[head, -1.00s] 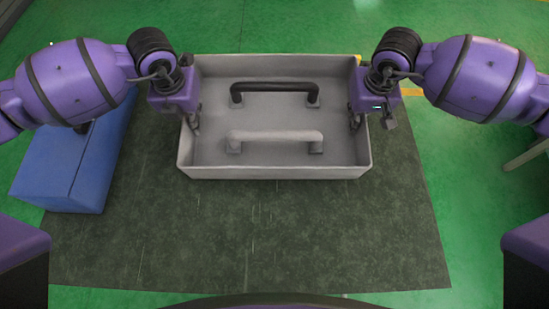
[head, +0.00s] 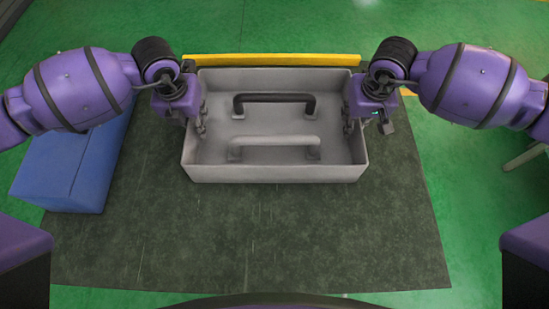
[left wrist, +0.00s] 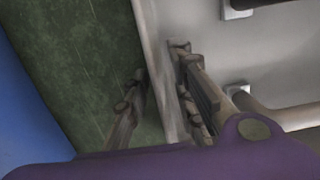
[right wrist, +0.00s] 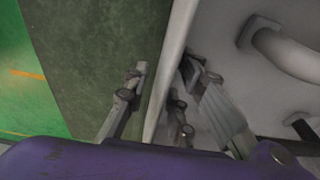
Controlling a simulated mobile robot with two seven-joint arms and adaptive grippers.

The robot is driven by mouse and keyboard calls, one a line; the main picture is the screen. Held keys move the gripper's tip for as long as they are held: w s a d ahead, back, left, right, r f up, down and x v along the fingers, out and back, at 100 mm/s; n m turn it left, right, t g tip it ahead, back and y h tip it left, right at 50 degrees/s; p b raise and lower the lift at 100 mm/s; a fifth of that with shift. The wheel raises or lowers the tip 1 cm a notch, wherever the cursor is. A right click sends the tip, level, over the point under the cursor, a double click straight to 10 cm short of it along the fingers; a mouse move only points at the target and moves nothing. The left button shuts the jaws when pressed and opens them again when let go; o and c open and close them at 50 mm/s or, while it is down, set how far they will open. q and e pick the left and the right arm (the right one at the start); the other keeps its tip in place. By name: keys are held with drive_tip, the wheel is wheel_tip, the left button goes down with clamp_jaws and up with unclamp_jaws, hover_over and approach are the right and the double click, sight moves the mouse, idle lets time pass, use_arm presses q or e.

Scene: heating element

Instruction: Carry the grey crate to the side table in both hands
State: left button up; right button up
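The grey crate (head: 275,174) is in the middle of the head view, level, its long side towards me. A black handle (head: 274,98) and a pale grey handle (head: 274,141) show within its outline. My left gripper (head: 201,120) straddles the crate's left wall; my right gripper (head: 349,122) straddles its right wall. In each wrist view one finger is inside the crate and one outside, with the tips drawn in around the thin wall (left wrist: 155,50). Both look shut on it; the right outer finger's contact is unclear. The crate hides whatever is beneath it.
A yellow bar (head: 275,61) runs just behind the crate. A blue block (head: 70,165) stands at the left. A dark mat (head: 270,240) lies on the green floor, its front part clear. A pale leg-like piece (head: 526,156) shows at the far right.

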use_arm(q)
drive_tip(key=shift+r, duration=0.1)
drive_tip(key=r, duration=0.3)
drive_tip(key=s+r, duration=0.1)
drive_tip(key=r, duration=0.7)
drive_tip(key=shift+s+r, duration=0.2)
drive_tip(key=shift+s, duration=0.15)
drive_tip(key=shift+r, duration=0.1)
use_arm(e)
drive_tip(key=shift+r, duration=0.25)
drive_tip(key=r, duration=0.3)
drive_tip(key=s+r, duration=0.1)
drive_tip(key=r, duration=0.3)
drive_tip(key=s+r, duration=0.1)
drive_tip(key=r, duration=0.3)
drive_tip(key=shift+r, duration=0.2)
use_arm(q)
drive_tip(key=shift+s, duration=0.1)
